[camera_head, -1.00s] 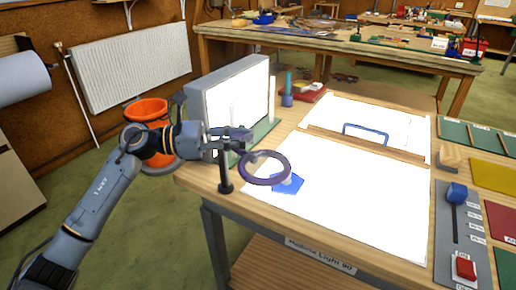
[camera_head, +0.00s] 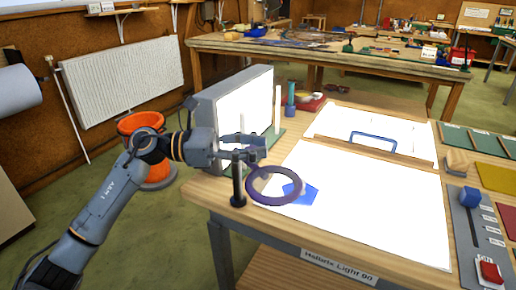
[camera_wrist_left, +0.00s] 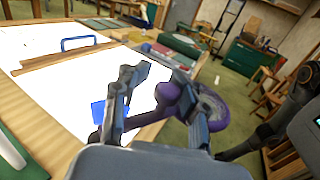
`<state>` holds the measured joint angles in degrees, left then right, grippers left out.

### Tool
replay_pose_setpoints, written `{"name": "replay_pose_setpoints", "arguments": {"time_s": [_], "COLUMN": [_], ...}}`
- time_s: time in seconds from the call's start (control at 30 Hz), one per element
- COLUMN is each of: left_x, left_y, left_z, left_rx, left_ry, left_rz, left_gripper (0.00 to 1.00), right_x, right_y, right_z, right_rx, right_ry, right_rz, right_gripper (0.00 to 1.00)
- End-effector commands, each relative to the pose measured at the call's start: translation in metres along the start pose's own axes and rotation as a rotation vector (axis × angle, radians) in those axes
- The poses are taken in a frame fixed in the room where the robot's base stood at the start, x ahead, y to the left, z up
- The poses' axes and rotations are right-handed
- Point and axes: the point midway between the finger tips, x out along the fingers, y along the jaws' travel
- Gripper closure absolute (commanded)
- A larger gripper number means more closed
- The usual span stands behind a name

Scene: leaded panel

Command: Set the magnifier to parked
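The magnifier has a purple ring (camera_head: 275,185) on an arm from a dark post (camera_head: 238,182) at the table's near left edge. The ring overhangs the corner of the glowing white panel, beside a blue pentagonal piece (camera_head: 301,196). My left gripper (camera_head: 257,146) is at the top of the post, by the root of the magnifier's arm. In the left wrist view its two fingers (camera_wrist_left: 160,88) stand apart, with the purple arm (camera_wrist_left: 168,93) between or just below them and the ring (camera_wrist_left: 212,108) beyond the right finger. Contact cannot be told. My right gripper is not in view.
A large box with a bright face (camera_head: 233,105) stands just behind my left gripper. A blue handle (camera_head: 371,138) lies at the panel's back. A grey control strip with a blue knob (camera_head: 470,196) and red switch (camera_head: 490,271) is at the right.

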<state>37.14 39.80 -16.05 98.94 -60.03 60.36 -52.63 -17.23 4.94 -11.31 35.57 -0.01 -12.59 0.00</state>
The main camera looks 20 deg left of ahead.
Motion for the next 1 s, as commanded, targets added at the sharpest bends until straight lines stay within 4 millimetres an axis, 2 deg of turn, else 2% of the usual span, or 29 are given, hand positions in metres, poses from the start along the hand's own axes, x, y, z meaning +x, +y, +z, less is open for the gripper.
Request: {"name": "replay_pose_setpoints", "arguments": {"time_s": [0.43, 0.57, 0.67, 1.0], "left_x": [0.002, -0.006, -0.021, -0.092], "left_y": [-0.002, -0.002, -0.002, -0.001], "left_z": [-0.001, -0.001, -0.002, -0.001], "left_rx": [-0.002, -0.003, -0.004, -0.003], "left_ry": [-0.001, 0.001, 0.002, 0.002], "left_rz": [-0.008, -0.006, -0.005, -0.003], "left_gripper": [0.54, 0.54, 0.54, 0.54], "right_x": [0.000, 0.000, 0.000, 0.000], "right_y": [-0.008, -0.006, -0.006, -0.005], "right_z": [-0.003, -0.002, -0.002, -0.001], "right_rx": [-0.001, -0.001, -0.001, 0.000], "right_ry": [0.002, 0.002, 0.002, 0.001], "right_rz": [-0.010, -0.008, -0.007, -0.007], "right_gripper": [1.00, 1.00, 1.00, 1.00]}}
